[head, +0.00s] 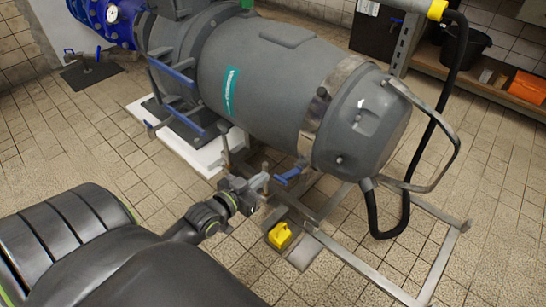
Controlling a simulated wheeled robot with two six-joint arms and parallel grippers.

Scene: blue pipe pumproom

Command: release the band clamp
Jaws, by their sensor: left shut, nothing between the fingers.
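A shiny metal band clamp (314,122) runs around the grey cylindrical pump body (262,75), near its rounded end cap. A short blue lever (288,175) sticks out low, below the band; whether it is joined to the band is hard to tell. My left gripper (264,180) is just left of the blue lever, close to it, with its fingers shut and nothing held. Whether the fingertips touch the lever is not clear. The underside of the band is hidden by the pump body. My right gripper is not in view.
A metal floor frame (368,270) extends below the pump. A yellow object (280,236) lies by it. A black hose (405,205) and a bent metal handle (448,150) are at the end cap. Blue bars (172,72) are at the left. Tiled floor is free at lower right.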

